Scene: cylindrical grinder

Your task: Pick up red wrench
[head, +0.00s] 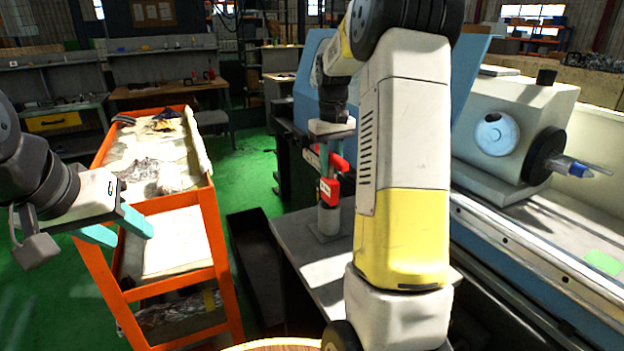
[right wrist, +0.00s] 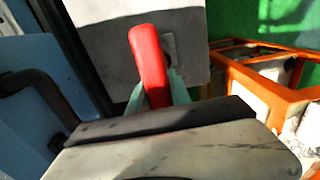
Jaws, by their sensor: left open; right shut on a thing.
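The red wrench (head: 330,191) shows in the head view above a grey metal plate, beside a short grey post (head: 328,220). My right gripper (head: 325,168) points down at it from above and is shut on it. In the right wrist view the red wrench (right wrist: 148,60) stands out between the teal fingers (right wrist: 157,92); its lower end is hidden by the gripper body. I cannot tell whether it touches the post. My left gripper (head: 124,229) is open and empty, beside the orange cart at the left.
The orange cart (head: 215,255) holds cloths and a pale sheet on its shelves. The grinder's grey plate (head: 290,235) lies under the wrench. The white wheelhead (head: 520,110) stands at the right. My right arm hides part of the machine.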

